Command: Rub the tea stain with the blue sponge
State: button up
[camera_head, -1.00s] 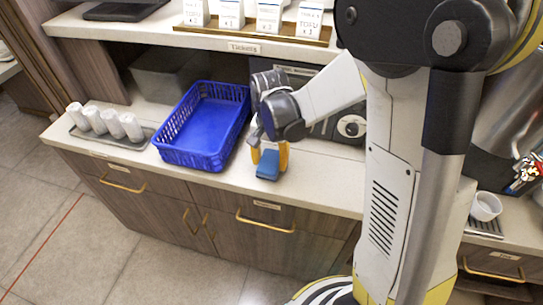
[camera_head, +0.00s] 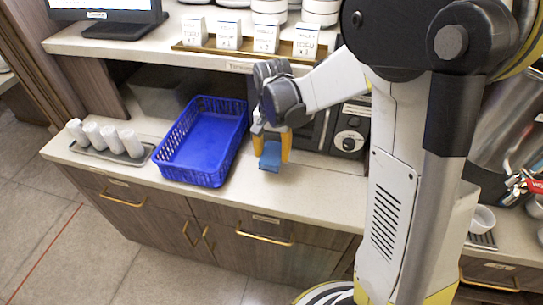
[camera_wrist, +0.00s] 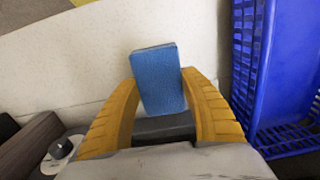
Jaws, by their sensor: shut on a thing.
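The blue sponge (camera_head: 270,157) is a small flat block held between the yellow fingertips of my gripper (camera_head: 271,146). The wrist view shows the sponge (camera_wrist: 160,80) upright between both fingers of the gripper (camera_wrist: 160,88), with the pale counter behind it. The sponge seems to be held above the counter (camera_head: 235,197), right of the blue basket; the exact gap is hard to tell. I cannot make out a tea stain in either current view.
The blue basket (camera_head: 222,178) stands close left of my gripper. A tray (camera_head: 88,152) with several white cups stands farther left. A dark appliance with a knob (camera_head: 349,143) is behind on the right, under a shelf (camera_head: 190,52). Counter in front is clear.

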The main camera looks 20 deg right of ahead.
jog(key=shift+r+p, duration=0.75)
jog(key=shift+r, duration=0.6)
jog(key=shift+f, duration=0.1)
